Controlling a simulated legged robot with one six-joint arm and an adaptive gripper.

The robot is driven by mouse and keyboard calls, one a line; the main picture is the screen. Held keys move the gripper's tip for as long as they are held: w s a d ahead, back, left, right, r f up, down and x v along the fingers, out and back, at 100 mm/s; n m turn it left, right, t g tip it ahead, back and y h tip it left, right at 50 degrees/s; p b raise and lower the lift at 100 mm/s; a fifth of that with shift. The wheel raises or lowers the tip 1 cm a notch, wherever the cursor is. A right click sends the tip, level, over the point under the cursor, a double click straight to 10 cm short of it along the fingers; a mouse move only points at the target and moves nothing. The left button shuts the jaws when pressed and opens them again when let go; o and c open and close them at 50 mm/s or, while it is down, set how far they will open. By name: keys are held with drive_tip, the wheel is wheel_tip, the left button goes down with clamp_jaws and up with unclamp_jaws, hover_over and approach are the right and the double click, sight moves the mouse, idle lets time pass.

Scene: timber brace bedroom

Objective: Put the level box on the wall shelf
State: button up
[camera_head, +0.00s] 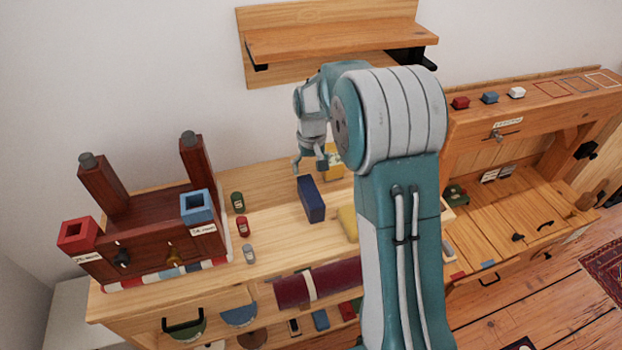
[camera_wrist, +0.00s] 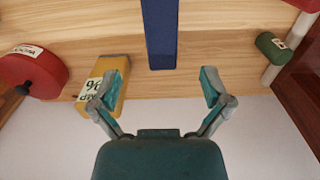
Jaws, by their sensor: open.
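The long dark blue box (camera_head: 311,199), which I take as the level box, lies on the wooden bench top. My gripper (camera_head: 309,165) is above its far end, open and empty. In the wrist view the blue box (camera_wrist: 161,35) reaches in from the top edge, and its end lies between and ahead of the open fingers (camera_wrist: 162,82), apart from both. The wooden wall shelf (camera_head: 330,42) is on the wall above and behind the bench, with black brackets below. Its board looks bare; my arm hides part of its right underside.
A yellow labelled container (camera_wrist: 103,85) stands close by the left finger. A red round item (camera_wrist: 32,72) is further left, a green cylinder (camera_wrist: 272,46) to the right. A dark red wooden frame (camera_head: 150,225) fills the bench's left end. A maroon roll (camera_head: 318,283) lies in front.

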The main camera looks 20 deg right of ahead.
drive_tip(key=shift+r, duration=0.35)
drive_tip(key=s+a+r+t, duration=0.2)
drive_tip(key=s+r, duration=0.6)
drive_tip(key=s, duration=0.2)
drive_tip(key=s+a+r+t, duration=0.1)
drive_tip(key=s+r+t, duration=0.1)
drive_tip(key=s+r, duration=0.6)
drive_tip(key=shift+s+a+r, duration=0.15)
drive_tip(key=shift+s+a, duration=0.2)
drive_tip(key=shift+s, duration=0.75)
drive_tip(key=shift+t, duration=0.8)
drive_tip(key=s, duration=0.6)
drive_tip(key=s+a, duration=0.1)
drive_tip(key=s, duration=0.2)
drive_tip(key=t, duration=0.3)
hover_over(311, 192)
drive_tip(key=s, duration=0.5)
wheel_tip(311, 192, down, 19)
drive_tip(key=shift+s+f, duration=0.15)
drive_tip(key=shift+f, duration=0.05)
drive_tip(key=x, duration=0.5)
drive_tip(key=shift+w+f, duration=0.25)
drive_tip(key=shift+w, duration=0.05)
drive_tip(key=shift+x, duration=2.65)
drive_tip(key=shift+s+f, duration=0.15)
drive_tip(key=shift+f, duration=0.05)
drive_tip(key=shift+c, duration=0.2)
